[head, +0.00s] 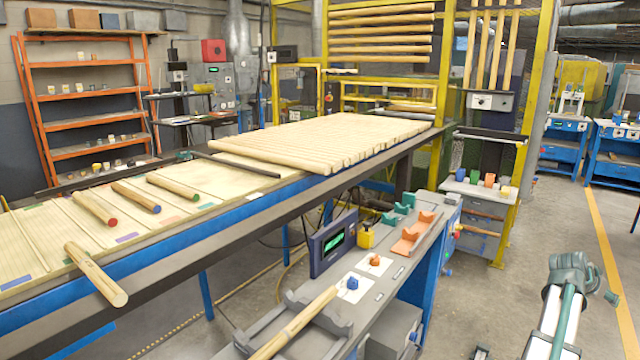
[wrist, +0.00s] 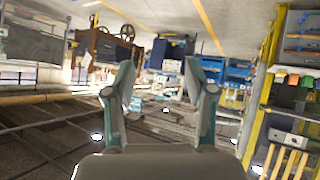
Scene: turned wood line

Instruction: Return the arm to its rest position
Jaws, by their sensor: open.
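My gripper (wrist: 165,78) shows in the wrist view with its two fingers spread apart and nothing between them. No workpiece is near the fingertips; the view past them is of the distant hall, seen tilted. Part of my arm (head: 566,305) shows at the lower right of the head view, over the open floor and to the right of the benches. The gripper's fingers cannot be made out in the head view.
A long table (head: 190,225) carries wooden rods with coloured ends and a row of pale rods. A gauge bench (head: 385,300) stands in front, with a display (head: 333,242), orange holders (head: 412,237) and a rod (head: 293,325).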

